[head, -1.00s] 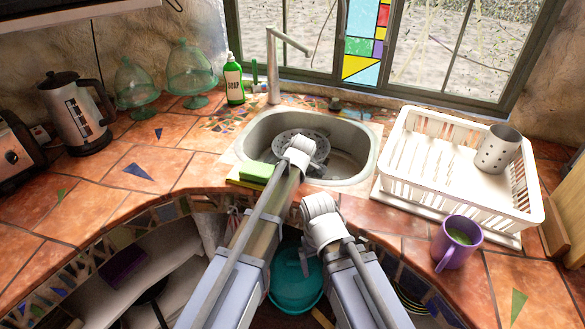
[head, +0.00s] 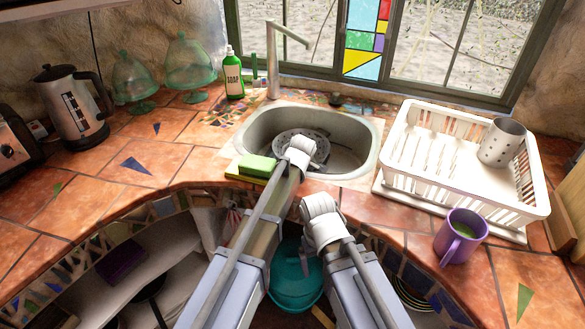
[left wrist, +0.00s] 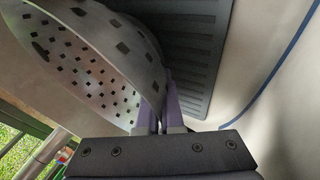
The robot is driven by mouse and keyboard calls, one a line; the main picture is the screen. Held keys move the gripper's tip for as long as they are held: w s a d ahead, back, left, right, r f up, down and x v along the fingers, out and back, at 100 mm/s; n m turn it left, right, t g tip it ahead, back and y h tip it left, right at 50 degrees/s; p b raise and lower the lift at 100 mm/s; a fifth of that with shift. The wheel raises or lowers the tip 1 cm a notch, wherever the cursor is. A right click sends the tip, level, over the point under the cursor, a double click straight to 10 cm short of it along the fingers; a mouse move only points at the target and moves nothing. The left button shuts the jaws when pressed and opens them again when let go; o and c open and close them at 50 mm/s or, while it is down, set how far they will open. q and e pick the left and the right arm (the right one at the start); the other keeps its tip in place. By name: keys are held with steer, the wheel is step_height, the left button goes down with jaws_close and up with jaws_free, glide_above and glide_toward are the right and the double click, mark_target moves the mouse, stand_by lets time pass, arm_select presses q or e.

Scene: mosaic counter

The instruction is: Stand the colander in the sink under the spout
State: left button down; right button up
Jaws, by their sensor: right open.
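The grey perforated colander (head: 284,138) is down in the metal sink (head: 368,162), partly hidden by my left arm. In the left wrist view, its curved holed wall (left wrist: 95,50) fills the upper left. My left gripper (left wrist: 163,100) is shut on the colander's rim, with a finger on each side; in the head view the left fingers are hidden behind the wrist. The spout (head: 290,33) rises behind the sink and reaches over it from the back left. My right gripper (head: 307,262) is open and empty, hanging below the counter's front edge.
A green sponge (head: 257,164) lies at the sink's front left. The white dish rack (head: 430,180) with a metal holder (head: 502,143) stands right, near a purple mug (head: 461,236). A soap bottle (head: 233,75) stands behind left. The sink's right part is clear.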

arm_select(q)
steer(key=shift+f+b, duration=0.4)
steer(key=shift+f, duration=0.05)
steer(key=c, duration=1)
jaws_free()
steer(key=shift+s, duration=0.2)
steer(key=shift+s+r, duration=0.1)
